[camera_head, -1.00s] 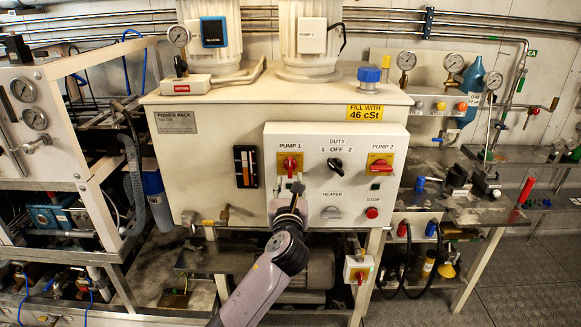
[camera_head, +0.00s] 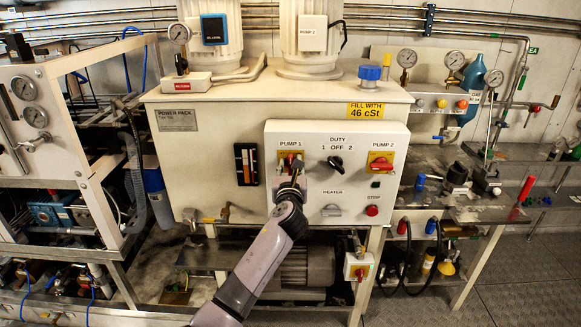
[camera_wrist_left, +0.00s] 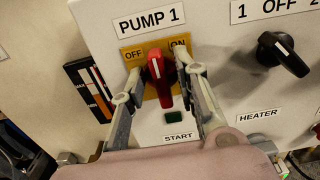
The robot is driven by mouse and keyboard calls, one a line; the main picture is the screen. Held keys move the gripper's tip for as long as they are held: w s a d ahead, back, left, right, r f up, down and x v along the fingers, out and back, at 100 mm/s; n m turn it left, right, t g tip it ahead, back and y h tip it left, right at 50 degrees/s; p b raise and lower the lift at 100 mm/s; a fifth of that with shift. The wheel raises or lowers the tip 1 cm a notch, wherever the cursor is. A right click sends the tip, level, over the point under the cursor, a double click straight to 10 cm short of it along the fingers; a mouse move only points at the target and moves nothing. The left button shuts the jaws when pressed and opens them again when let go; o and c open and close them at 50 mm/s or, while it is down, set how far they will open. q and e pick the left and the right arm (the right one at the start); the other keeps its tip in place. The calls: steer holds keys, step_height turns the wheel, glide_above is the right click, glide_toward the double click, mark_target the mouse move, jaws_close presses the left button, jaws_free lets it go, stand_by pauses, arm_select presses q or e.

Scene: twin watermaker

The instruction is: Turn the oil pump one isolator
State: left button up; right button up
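The pump one isolator (camera_wrist_left: 157,78) is a red rotary handle on a yellow plate, under the PUMP 1 label, between OFF and ON. In the wrist view the handle stands roughly upright, with a white mark. In the head view the isolator (camera_head: 289,157) is partly hidden by my left gripper (camera_head: 291,178). In the wrist view the left gripper (camera_wrist_left: 157,82) is open, with one finger on each side of the red handle. Gaps seem to show between fingers and handle; contact cannot be told for certain. My right gripper is not in view.
On the same white panel are the green START button (camera_wrist_left: 174,117) just below, the black duty switch (camera_head: 336,163) to the right, the heater knob (camera_head: 331,210), the red stop button (camera_head: 372,210) and the pump two isolator (camera_head: 380,163).

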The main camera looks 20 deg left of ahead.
arm_select(q)
jaws_close()
stand_by(0.5)
steer(key=n, duration=0.3)
steer(key=shift+a+n, duration=0.15)
steer(key=shift+n, duration=0.25)
steer(key=n+b, duration=0.1)
steer(key=n, duration=0.2)
steer(key=shift+a+f+n, duration=0.1)
steer(key=shift+f+n, duration=0.05)
steer(key=shift+n, duration=0.15)
steer(key=shift+s+a+f+n+b, duration=0.15)
steer(key=shift+n+b, duration=1.05)
steer(key=shift+n, duration=1.45)
steer(key=shift+w+f+n+b, duration=0.15)
steer(key=shift+n+b, duration=1)
steer(key=shift+n, duration=1.5)
steer(key=shift+s, duration=0.1)
